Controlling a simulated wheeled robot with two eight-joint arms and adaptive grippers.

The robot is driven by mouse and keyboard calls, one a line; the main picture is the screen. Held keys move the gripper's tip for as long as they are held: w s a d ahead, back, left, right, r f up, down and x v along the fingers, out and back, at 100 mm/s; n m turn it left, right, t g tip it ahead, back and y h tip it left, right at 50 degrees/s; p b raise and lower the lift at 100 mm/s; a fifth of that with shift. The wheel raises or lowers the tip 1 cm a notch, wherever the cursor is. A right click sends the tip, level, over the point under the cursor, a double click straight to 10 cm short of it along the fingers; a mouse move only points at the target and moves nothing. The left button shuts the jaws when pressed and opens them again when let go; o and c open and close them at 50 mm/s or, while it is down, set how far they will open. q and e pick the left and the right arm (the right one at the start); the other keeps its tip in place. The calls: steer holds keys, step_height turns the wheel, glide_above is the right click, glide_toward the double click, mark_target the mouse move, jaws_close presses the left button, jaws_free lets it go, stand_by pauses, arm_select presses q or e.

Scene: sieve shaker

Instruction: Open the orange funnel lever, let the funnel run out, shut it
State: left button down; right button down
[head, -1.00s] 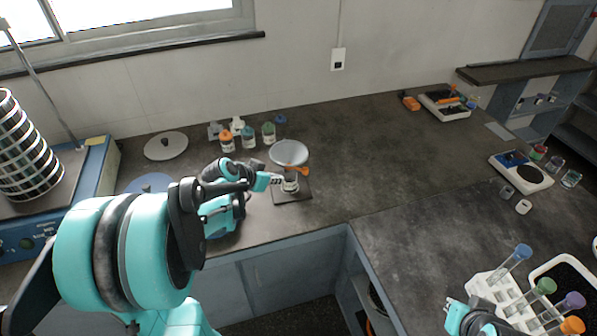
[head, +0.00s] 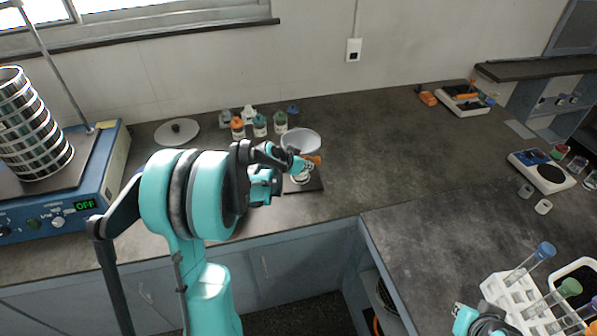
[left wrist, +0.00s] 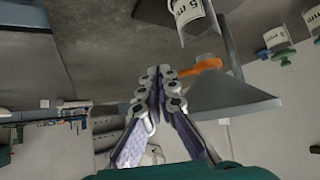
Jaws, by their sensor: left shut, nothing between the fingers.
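The white funnel (head: 300,138) stands over a small labelled beaker (head: 301,177) on a dark pad (head: 316,187). Its orange lever (head: 315,159) shows just below the cone. My left gripper (head: 303,166) is shut and empty, right beside the lever and in front of the funnel stem. In the left wrist view, the shut fingertips (left wrist: 159,76) are close to the orange lever (left wrist: 202,67) and the grey funnel cone (left wrist: 235,94); I cannot tell whether they touch. My right gripper (head: 484,320) is at the bottom right, its fingers not clear.
Several capped jars (head: 260,125) stand behind and left of the funnel. The sieve shaker (head: 88,195) is at the left, its display reading OFF. A tube rack (head: 520,300) is at the lower right.

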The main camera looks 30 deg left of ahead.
mark_target(318, 159)
arm_select(q)
steer(key=shift+w+d, duration=0.2)
steer(key=shift+w, duration=0.6)
steer(key=shift+w+d+n+y, duration=0.2)
steer(key=shift+w+n+y, duration=0.1)
steer(key=shift+n+y, duration=0.25)
steer(key=w+n+y, duration=0.1)
steer(key=d+n+y, duration=0.1)
steer(key=n, duration=0.1)
steer(key=shift+w+y, duration=0.25)
steer(key=shift+w, duration=0.15)
steer(key=w+n+y, duration=0.1)
steer(key=n, duration=0.1)
steer(key=w+n+g+y, duration=0.1)
steer(key=n+y, duration=0.1)
steer(key=w+n+g+y, duration=0.1)
steer(key=n, duration=0.1)
steer(key=shift+w+a+y, duration=0.1)
steer(key=shift+w+y, duration=0.2)
steer(key=shift+w, duration=0.05)
steer(key=shift+s+a, duration=0.15)
steer(key=shift+s, duration=0.05)
steer(key=shift+s+a, duration=0.35)
steer(key=shift+s, duration=0.15)
